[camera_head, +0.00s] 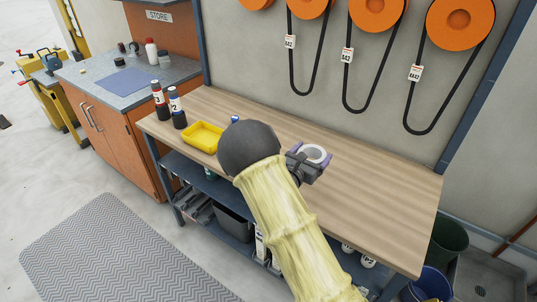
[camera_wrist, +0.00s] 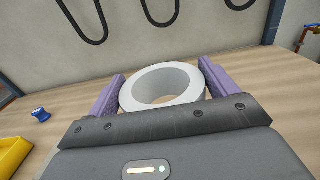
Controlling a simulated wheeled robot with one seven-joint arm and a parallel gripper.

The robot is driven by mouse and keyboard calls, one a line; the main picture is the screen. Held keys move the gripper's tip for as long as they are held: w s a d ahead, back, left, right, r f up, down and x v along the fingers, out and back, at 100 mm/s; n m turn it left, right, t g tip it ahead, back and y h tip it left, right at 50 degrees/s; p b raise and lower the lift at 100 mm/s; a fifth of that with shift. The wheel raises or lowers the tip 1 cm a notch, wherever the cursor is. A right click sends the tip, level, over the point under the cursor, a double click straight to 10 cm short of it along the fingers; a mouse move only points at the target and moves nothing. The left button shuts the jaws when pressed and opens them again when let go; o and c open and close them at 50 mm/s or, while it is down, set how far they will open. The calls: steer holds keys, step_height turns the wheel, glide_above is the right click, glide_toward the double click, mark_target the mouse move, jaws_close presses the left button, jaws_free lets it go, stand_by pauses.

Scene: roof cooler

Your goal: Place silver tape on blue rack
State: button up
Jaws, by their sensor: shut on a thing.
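A silver-grey tape roll (camera_wrist: 127,92) sits flat-side up between the two purple fingers of my gripper (camera_wrist: 162,88) in the wrist view. Both fingers touch its sides. In the head view my gripper (camera_head: 309,158) holds the tape roll over the right half of the wooden workbench top (camera_head: 375,195). Whether the roll is touching the wood is hard to tell. A blue metal frame with a lower shelf (camera_head: 187,170) stands beneath the bench top. My arm hides part of it. I cannot tell for sure whether this is the blue rack.
A yellow tray (camera_head: 203,137), two dark bottles (camera_head: 177,110) and a small blue object (camera_head: 235,119) stand on the bench's left part. A black bin (camera_head: 232,222) and other items fill the lower shelf. Orange reels with belts (camera_head: 460,22) hang behind. The bench's right end is clear.

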steer(key=shift+s+d+r, duration=0.1)
steer(key=f, duration=0.4)
steer(key=f+p, duration=0.1)
steer(key=shift+w+f, duration=0.25)
steer(key=shift+f, duration=0.15)
steer(key=shift+s+d, duration=0.15)
steer(key=shift+s, duration=0.05)
steer(key=shift+a+f, duration=0.1)
steer(key=shift+a, duration=0.1)
steer(key=shift+f, duration=2)
steer(key=shift+f, duration=0.1)
